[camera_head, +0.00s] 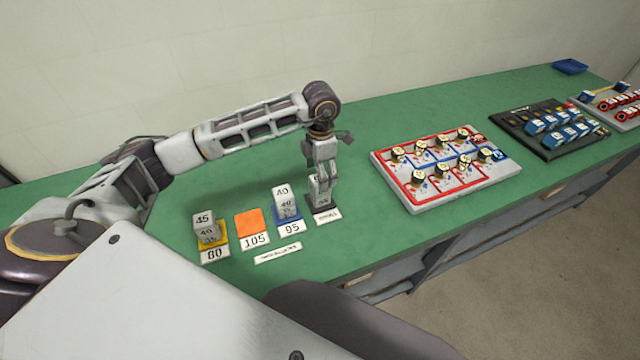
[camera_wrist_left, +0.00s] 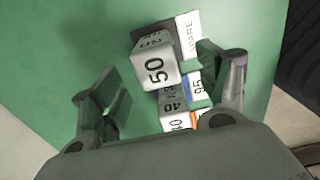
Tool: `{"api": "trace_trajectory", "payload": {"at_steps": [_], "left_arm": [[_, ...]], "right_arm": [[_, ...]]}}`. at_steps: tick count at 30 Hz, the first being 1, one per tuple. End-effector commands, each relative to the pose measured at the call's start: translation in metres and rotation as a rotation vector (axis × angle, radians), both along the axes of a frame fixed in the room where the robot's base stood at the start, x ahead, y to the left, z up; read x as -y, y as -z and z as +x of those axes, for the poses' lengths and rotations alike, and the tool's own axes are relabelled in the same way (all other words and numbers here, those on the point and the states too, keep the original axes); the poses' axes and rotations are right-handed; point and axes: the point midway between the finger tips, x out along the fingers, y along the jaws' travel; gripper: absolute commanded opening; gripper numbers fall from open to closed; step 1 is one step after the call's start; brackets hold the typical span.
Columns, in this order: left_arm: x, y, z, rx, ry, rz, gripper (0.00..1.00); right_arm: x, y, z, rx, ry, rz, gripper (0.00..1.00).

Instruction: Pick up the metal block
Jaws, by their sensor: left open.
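A grey metal block marked 50 (camera_wrist_left: 155,72) stands on the dark pad labelled SPARE (camera_head: 326,216); in the head view it is partly hidden by my gripper. My left gripper (camera_head: 320,180) reaches down from above at this pad. In the left wrist view the open fingers (camera_wrist_left: 165,88) are spread to either side, with the block between and beyond them. Neither finger visibly grips it. My right gripper is not in view.
The orange pad marked 105 (camera_head: 249,223) is bare. The blue-pad stack (camera_head: 283,202) stands close to my left gripper. A red-bordered board (camera_head: 400,178) lies to the right, with a dark tray (camera_head: 512,125) beyond. Green bench (camera_head: 358,235) is clear in between.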

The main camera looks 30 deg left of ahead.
Motion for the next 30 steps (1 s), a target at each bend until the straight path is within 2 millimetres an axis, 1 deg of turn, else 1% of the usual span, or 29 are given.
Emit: {"api": "trace_trajectory", "payload": {"at_steps": [7, 13, 16, 19, 29, 30], "left_arm": [[-0.003, 0.025, 0.002, -0.003, -0.002, -0.001, 0.75], [-0.003, 0.043, 0.002, -0.002, 0.000, -0.001, 0.75], [-0.003, 0.046, 0.002, -0.001, 0.001, 0.000, 0.75], [-0.003, 0.046, 0.002, 0.000, 0.001, 0.000, 0.75], [-0.003, 0.046, 0.002, 0.000, 0.000, 0.000, 0.75], [-0.003, 0.046, 0.002, 0.000, 0.000, 0.000, 0.70]], "right_arm": [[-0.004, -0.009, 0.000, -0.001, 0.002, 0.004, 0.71], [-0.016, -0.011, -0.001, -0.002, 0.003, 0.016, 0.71], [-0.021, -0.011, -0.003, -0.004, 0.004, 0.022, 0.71], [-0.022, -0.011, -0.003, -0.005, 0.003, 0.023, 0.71], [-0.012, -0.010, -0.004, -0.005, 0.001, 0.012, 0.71], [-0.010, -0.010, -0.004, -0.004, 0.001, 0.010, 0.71]]}}
